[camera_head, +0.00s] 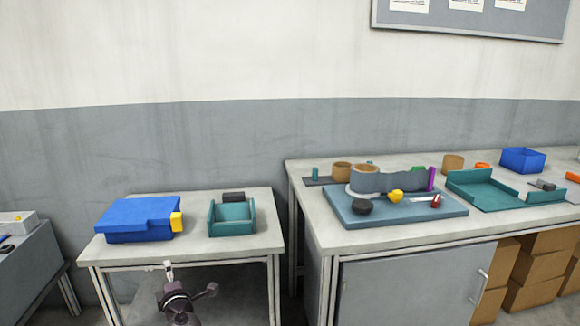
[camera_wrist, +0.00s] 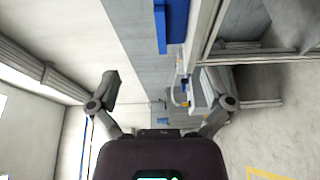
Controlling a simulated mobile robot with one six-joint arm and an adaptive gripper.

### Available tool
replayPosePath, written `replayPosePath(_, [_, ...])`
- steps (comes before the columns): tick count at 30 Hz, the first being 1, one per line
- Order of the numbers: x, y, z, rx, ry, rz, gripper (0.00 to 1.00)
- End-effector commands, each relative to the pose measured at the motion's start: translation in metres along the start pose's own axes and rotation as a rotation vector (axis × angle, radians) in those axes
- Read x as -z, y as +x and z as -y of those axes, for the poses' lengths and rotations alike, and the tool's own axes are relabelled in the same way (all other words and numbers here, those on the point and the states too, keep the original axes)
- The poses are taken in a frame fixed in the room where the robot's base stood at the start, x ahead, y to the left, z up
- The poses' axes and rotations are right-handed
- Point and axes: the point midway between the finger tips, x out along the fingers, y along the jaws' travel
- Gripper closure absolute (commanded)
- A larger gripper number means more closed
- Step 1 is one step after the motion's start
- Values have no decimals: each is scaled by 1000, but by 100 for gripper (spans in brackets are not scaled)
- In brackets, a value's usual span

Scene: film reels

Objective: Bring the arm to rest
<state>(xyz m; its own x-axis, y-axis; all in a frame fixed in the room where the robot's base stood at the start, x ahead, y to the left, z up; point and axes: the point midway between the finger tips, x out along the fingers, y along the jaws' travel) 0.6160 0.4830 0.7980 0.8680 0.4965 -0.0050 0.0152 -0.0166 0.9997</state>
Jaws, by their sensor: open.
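My gripper (camera_wrist: 162,95) shows in the wrist view with its two dark fingers spread wide apart and nothing between them. The wrist view is turned sideways, with the wall, a table edge and the floor beyond the fingers. In the head view, a dark part of my arm (camera_head: 178,303) shows at the bottom, in front of the smaller table (camera_head: 190,253). It is cut off by the lower picture edge. It appears clear of the things on the tabletop.
A blue box (camera_head: 138,218) with a yellow part and a teal open bin (camera_head: 232,219) stand on the smaller table. The larger bench (camera_head: 400,236) at right holds a blue-grey board (camera_head: 432,210), a teal tray (camera_head: 500,191) and a blue bin (camera_head: 522,160). A gap separates the tables.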

Motion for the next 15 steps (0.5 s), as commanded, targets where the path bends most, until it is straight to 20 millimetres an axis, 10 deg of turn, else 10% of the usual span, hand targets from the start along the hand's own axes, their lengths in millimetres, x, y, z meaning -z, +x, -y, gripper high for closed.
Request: replayPosePath(15, [-97,-4,11,47,172,246,0])
